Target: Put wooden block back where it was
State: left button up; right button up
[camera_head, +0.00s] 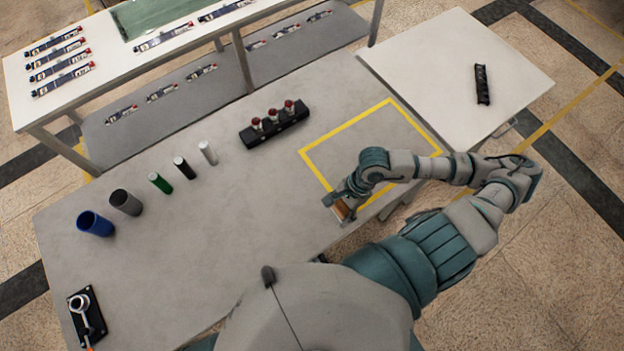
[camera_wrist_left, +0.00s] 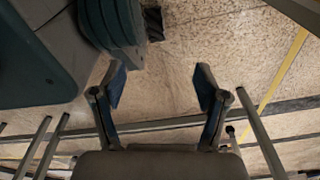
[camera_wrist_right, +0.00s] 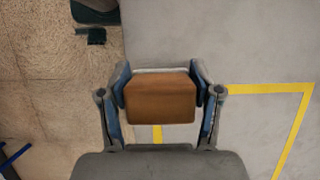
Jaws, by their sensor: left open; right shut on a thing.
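My right gripper (camera_head: 340,200) is at the near edge of the grey table, by the near left corner of the yellow taped rectangle (camera_head: 322,133). It is shut on a brown wooden block (camera_head: 342,210). In the right wrist view the wooden block (camera_wrist_right: 161,98) sits between the two fingers of the right gripper (camera_wrist_right: 161,86). Whether the block touches the table I cannot tell. In the left wrist view my left gripper (camera_wrist_left: 160,82) is open and empty, with floor behind its fingers. The left gripper is not visible in the head view.
On the grey table (camera_head: 225,225) stand a black holder with red-topped pieces (camera_head: 273,125), several cylinders including a blue cup (camera_head: 95,223), and a black device (camera_head: 85,315). A white side table (camera_head: 455,60) bears a black rack (camera_head: 482,84). The taped rectangle's interior looks clear.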

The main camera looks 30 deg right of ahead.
jog(key=shift+w+f+b, duration=0.15)
jog(key=shift+w+b, duration=0.15)
jog(key=w, duration=0.3)
jog(key=shift+w+a, duration=0.1)
jog(key=shift+w, duration=0.15)
jog(key=p, duration=0.1)
send_over(309, 186)
jog(key=d, duration=0.1)
jog(key=shift+w+d+f, duration=0.15)
jog(key=shift+f, duration=0.3)
jog(key=shift+f+p, duration=0.3)
jog(key=shift+f, duration=1.5)
jog(key=o, duration=1.1)
pick_arm(q)
jog(key=shift+s+a+f, duration=0.1)
jog(key=shift+s+f, duration=0.1)
jog(key=shift+s, duration=0.3)
jog(key=shift+w+r, duration=0.3)
jog(key=shift+w, duration=0.25)
pick_arm(e)
jog(key=v, duration=1.2)
